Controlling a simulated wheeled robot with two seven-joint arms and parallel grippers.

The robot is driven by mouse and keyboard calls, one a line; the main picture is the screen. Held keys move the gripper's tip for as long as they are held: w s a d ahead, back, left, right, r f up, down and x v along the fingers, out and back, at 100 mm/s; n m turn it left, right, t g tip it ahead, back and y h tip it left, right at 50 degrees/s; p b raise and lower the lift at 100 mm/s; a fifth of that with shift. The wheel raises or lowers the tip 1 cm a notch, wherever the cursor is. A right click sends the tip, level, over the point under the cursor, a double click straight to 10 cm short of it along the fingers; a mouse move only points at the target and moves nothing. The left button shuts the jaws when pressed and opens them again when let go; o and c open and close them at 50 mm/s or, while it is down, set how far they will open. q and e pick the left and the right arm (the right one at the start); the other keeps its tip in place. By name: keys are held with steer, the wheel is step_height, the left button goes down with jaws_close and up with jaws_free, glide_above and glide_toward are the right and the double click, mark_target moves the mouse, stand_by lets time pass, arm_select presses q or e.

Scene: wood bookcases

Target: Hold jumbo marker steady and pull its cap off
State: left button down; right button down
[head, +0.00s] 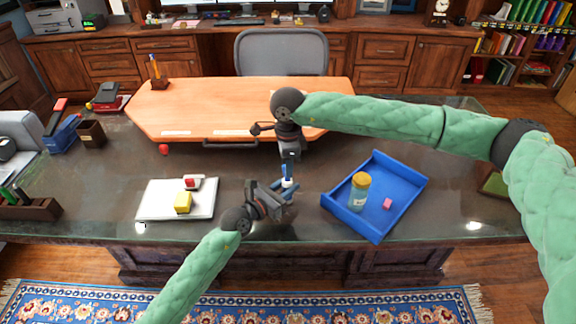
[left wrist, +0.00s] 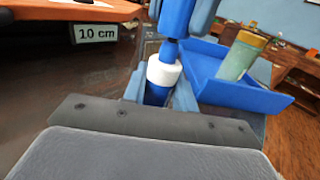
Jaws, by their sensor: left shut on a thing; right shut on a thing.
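The jumbo marker stands upright, with a white collar (left wrist: 163,72) and a blue body (left wrist: 157,94). It also shows small in the head view (head: 287,183). My left gripper (head: 285,189) is shut on the body from both sides. Directly above, my right gripper (head: 289,168) points down and is shut on the blue cap (left wrist: 176,18). A narrower blue piece (left wrist: 170,50), which looks like the tip, shows between collar and cap, so the cap's wide part sits above the collar. Whether the tip is fully clear of the cap I cannot tell.
A blue tray (head: 333,206) with a yellow-lidded jar (head: 359,190) and a pink cube (head: 387,204) lies close on the right. A white pad (head: 150,205) with a yellow block (head: 183,202) lies left. An orange board (head: 210,105) is behind.

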steer(key=shift+r, duration=2)
arm_select(q)
steer(key=c, duration=1)
jaws_free()
steer(key=shift+c, duration=0.2)
steer(key=shift+s+a+f, duration=0.1)
steer(key=shift+s+a, duration=0.25)
arm_select(e)
steer(key=shift+f, duration=0.15)
arm_select(q)
steer(key=b+v, duration=0.2)
steer(key=v, duration=0.7)
steer(key=shift+s+a, duration=0.2)
steer(key=shift+a, duration=0.1)
arm_select(e)
step_height(320, 180, down, 2)
arm_select(q)
steer(key=shift+s+a, duration=0.45)
arm_select(e)
steer(key=shift+f, duration=0.1)
